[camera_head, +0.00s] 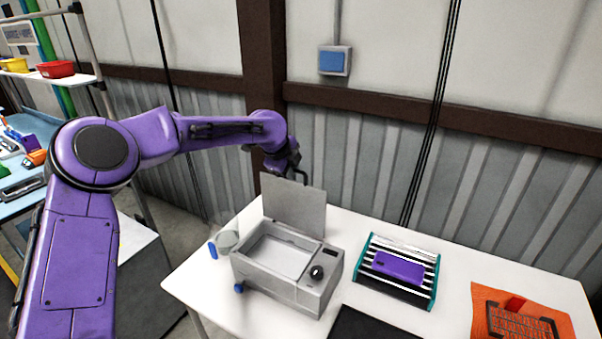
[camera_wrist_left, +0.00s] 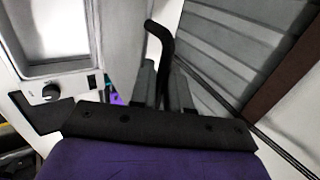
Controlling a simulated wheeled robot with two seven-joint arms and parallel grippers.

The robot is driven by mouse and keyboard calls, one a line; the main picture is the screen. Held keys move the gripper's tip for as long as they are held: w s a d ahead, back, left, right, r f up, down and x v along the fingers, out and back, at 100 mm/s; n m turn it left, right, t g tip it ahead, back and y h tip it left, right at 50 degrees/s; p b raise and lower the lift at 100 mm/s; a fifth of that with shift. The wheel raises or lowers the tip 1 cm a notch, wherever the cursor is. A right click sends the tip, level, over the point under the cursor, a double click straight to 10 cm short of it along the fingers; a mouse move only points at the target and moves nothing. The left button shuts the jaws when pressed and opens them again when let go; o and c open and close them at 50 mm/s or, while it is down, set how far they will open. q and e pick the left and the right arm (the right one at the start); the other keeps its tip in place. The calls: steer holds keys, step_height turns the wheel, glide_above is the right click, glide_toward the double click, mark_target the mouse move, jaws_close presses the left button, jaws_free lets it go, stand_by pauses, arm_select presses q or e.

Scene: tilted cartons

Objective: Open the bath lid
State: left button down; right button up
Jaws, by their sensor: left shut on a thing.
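The grey bath (camera_head: 295,295) stands on the white table, with a black knob (camera_head: 316,272) on its right panel. Its flat grey lid (camera_head: 294,207) is raised nearly upright at the back edge, so the pale basin (camera_head: 275,254) is exposed. My left gripper (camera_head: 291,170) is at the lid's top edge, and its fingertips are hard to make out there. In the left wrist view, my left gripper (camera_wrist_left: 162,78) is shut on a black curved handle (camera_wrist_left: 160,38). The bath (camera_wrist_left: 48,72) shows at upper left there. My right gripper is not in view.
A striped rack (camera_head: 392,291) with a purple block (camera_head: 399,268) sits right of the bath. An orange mat (camera_head: 480,296) with a dark basket (camera_head: 520,324) is farther right. A grey round container (camera_head: 228,240) stands left of the bath. The corrugated wall (camera_head: 350,165) is close behind.

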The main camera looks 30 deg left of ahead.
arm_select(q)
steer(key=shift+f, duration=0.1)
stand_by(0.3)
steer(key=c, duration=1.3)
jaws_free()
steer(key=shift+s+r, duration=0.2)
steer(key=shift+r, duration=0.05)
steer(key=b+v, duration=0.3)
steer(key=v, duration=0.7)
steer(key=shift+w+r, duration=0.15)
